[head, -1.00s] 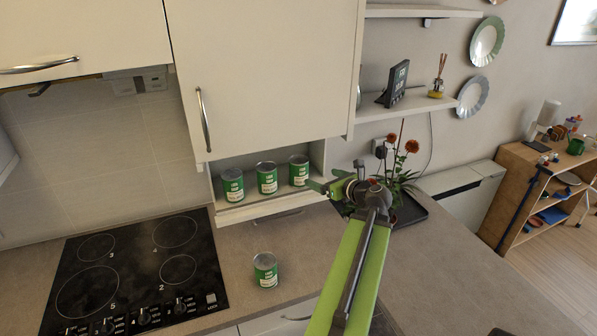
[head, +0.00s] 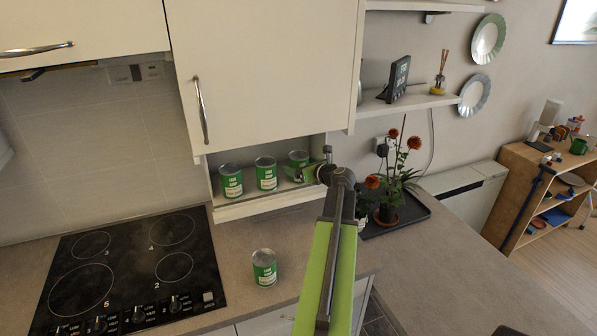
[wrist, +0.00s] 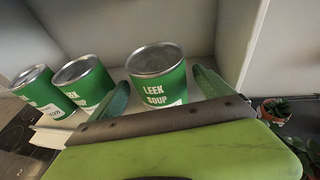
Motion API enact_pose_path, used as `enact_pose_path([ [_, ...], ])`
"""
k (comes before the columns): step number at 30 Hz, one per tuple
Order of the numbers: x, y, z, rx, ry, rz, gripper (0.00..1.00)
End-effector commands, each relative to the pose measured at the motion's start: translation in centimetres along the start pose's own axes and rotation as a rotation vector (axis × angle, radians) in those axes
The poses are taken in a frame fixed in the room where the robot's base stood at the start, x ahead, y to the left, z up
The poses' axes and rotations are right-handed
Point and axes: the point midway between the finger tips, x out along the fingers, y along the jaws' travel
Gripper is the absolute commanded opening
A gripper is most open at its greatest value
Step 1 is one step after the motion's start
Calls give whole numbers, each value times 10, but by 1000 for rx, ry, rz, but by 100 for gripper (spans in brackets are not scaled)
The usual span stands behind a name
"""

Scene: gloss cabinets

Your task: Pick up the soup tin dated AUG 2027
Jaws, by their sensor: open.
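Three green soup tins stand in a row on the low open shelf under the cabinet: the left tin (head: 231,182), the middle tin (head: 266,173) and the right tin (head: 297,160). A fourth green tin (head: 264,267) stands upright on the worktop. My gripper (head: 305,173) is open at the right tin and partly hides it in the head view. In the wrist view, the right tin (wrist: 157,80) reads LEEK SOUP and stands between the two green fingers, which do not appear closed on it. No date can be read on any tin.
The cabinet door (head: 265,75) hangs just above the shelf. The shelf's side wall is close on the right. A black hob (head: 130,265) lies left of the worktop tin. A potted plant (head: 386,213) stands on a dark tray to the right.

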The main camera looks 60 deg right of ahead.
Motion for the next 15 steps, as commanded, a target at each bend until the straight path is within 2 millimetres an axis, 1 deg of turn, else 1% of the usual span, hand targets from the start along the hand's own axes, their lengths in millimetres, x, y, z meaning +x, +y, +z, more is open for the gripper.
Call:
enact_pose_path([
  [1, 12, -2, -2, -1, 0, 1, 91],
  [3, 18, -2, -1, -1, -1, -1, 91],
  [9, 17, -1, 0, 0, 0, -2, 91],
  [15, 17, -2, 0, 0, 0, -2, 65],
])
